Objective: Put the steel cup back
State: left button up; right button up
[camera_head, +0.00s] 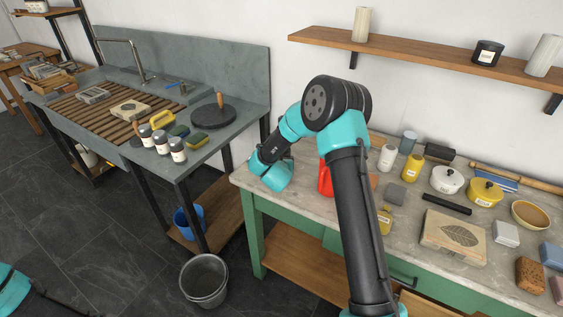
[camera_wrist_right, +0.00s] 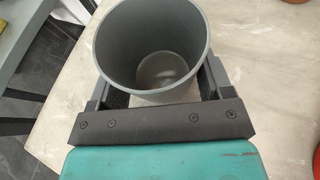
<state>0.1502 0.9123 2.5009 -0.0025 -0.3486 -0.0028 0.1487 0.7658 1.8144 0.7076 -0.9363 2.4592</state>
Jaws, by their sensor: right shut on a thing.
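The steel cup (camera_wrist_right: 155,50) is a plain grey, open-topped cup, and it looks empty inside. In the right wrist view it sits between the two dark fingers of my right gripper (camera_wrist_right: 157,84), which is shut on it. The pale stone worktop (camera_wrist_right: 262,70) lies beneath. I cannot tell whether the cup touches it. In the head view my right arm reaches to the worktop's left end, and its teal wrist hides the gripper and cup. My left gripper is out of view; only a bit of that arm shows at the bottom left.
A red object (camera_head: 325,178) stands close to the right wrist, partly behind the arm. A white bottle (camera_head: 387,157), a blue-grey cylinder (camera_head: 408,142) and a yellow bottle (camera_head: 413,167) stand farther back. A printed block (camera_head: 453,237) lies right of the arm. A bucket (camera_head: 204,280) stands on the floor.

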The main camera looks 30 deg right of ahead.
jog(key=shift+f, duration=0.1)
jog(key=o, duration=1)
jog(key=shift+r, duration=0.2)
jog(key=v, duration=1.2)
jog(key=shift+f, duration=0.15)
jog(key=shift+a, duration=0.1)
